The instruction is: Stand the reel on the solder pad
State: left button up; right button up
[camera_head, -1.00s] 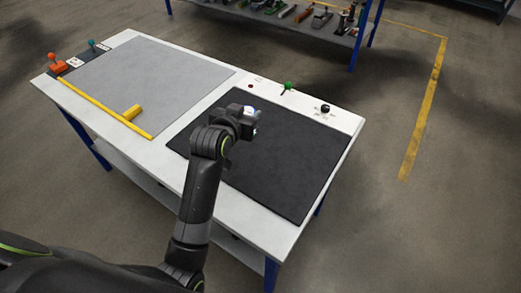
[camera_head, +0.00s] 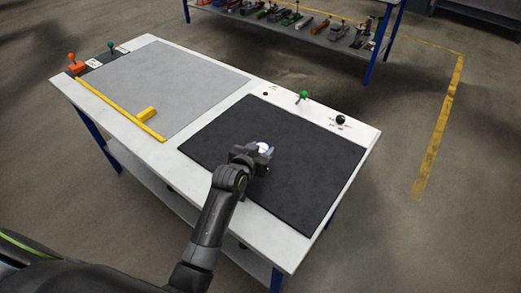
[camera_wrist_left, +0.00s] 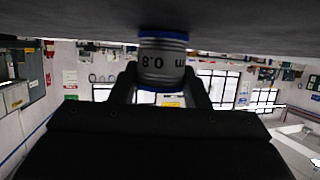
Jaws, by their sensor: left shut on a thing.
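The reel (camera_head: 264,147) shows as a small white and blue piece at my left gripper in the head view. In the left wrist view the reel (camera_wrist_left: 163,62) is a short cylinder with blue edges and a printed label reading "0.8", upside down. My left gripper (camera_head: 257,158) is shut on it, with one finger on each side. The black mat (camera_head: 310,190), which looks like the solder pad, lies under the gripper. The reel's end is at or very close to the mat's surface (camera_wrist_left: 80,42); I cannot tell whether they touch. My right gripper is not in view.
A grey mat (camera_head: 185,80) covers the left of the white table, with a yellow bar (camera_head: 125,113) along its front edge. Orange (camera_head: 73,62) and teal (camera_head: 112,47) levers stand at the far left. Green (camera_head: 303,97) and black (camera_head: 340,120) knobs stand behind the black mat.

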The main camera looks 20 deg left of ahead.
pick_arm(q)
jog(key=shift+f, duration=0.15)
jog(key=o, duration=1.1)
jog(key=shift+o, duration=0.2)
